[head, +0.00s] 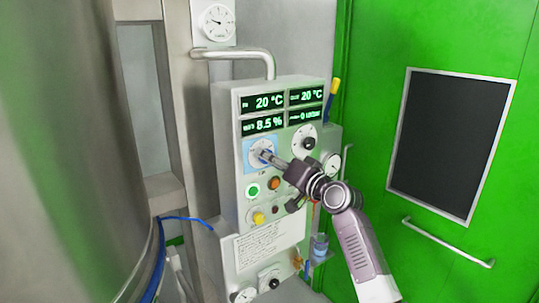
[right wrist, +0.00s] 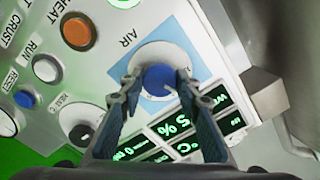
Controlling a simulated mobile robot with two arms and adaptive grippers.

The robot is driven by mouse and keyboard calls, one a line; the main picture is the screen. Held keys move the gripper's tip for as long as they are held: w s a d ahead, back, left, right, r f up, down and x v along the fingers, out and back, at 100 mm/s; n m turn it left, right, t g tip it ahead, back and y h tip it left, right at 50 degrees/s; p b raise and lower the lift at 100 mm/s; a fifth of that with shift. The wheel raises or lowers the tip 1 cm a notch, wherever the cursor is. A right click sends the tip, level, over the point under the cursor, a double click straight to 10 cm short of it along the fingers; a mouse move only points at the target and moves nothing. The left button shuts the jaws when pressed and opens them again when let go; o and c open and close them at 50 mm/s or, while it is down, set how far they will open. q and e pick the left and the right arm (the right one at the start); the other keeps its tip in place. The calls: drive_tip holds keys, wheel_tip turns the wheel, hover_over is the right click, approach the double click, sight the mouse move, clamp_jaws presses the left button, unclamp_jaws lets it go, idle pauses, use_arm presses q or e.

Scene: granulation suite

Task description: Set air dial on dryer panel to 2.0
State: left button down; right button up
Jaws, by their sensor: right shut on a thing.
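The dryer panel (head: 228,150) is a pale upright box with green displays on top. Its air dial (right wrist: 160,78) is a blue knob on a white scale disc inside a light blue square, labelled AIR in the right wrist view. In the head view the dial (head: 257,147) is partly covered by my fingers. My right gripper (head: 268,156) reaches in from the lower right and is shut on the blue knob, one finger on each side, as the right wrist view shows. The dial's scale is too small to read. My left gripper is not in view.
Displays (head: 270,101) read 20 °C twice and 8.5 %. A steel vessel (head: 70,150) stands left, a green door (head: 440,40) right.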

drive_tip(key=shift+m+p, duration=0.95)
drive_tip(key=shift+m, duration=1.05)
drive_tip(key=o, duration=1.2)
drive_tip(key=shift+c, duration=0.2)
drive_tip(key=v, duration=1.2)
drive_tip(key=shift+f, duration=0.1)
